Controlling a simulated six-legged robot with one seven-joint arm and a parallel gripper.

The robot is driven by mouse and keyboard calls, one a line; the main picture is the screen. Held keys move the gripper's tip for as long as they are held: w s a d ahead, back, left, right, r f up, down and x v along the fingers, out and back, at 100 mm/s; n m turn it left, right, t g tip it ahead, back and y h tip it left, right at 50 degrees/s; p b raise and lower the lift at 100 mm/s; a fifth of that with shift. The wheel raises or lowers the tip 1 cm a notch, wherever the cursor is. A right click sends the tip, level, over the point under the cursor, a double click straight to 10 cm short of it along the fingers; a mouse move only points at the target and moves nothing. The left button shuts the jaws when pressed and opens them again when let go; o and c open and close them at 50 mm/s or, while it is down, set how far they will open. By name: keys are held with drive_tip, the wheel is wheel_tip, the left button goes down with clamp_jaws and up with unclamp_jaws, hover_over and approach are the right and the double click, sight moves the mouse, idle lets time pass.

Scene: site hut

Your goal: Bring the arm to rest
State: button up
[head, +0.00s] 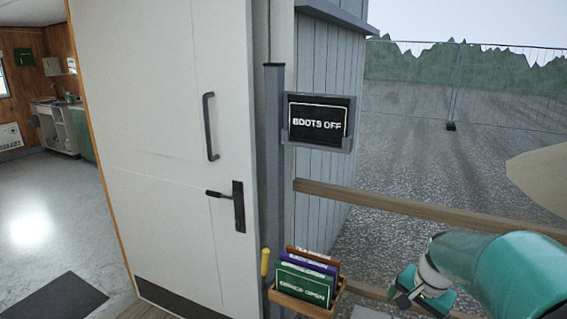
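My arm reaches in from the lower right of the head view, teal with a white wrist band.
A white door (165,140) stands open on the left. A grey post (273,160) carries a "BOOTS OFF" sign (318,123). Below it a wooden box (303,305) holds several signs, "OFFICE OPEN" (303,284) in front. A wooden rail (400,204) crosses behind my arm.

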drive_tip(key=s+a+r+n+t, duration=0.1)
drive_tip(key=s+a+r+n, duration=0.3)
drive_tip(key=s+a, duration=0.3)
drive_tip(key=s+a+r+n+t, duration=0.2)
drive_tip(key=s+a+r+n, duration=0.3)
drive_tip(key=s+a, duration=0.3)
drive_tip(key=a+n, duration=0.1)
drive_tip(key=a, duration=0.1)
drive_tip(key=shift+a+r, duration=0.3)
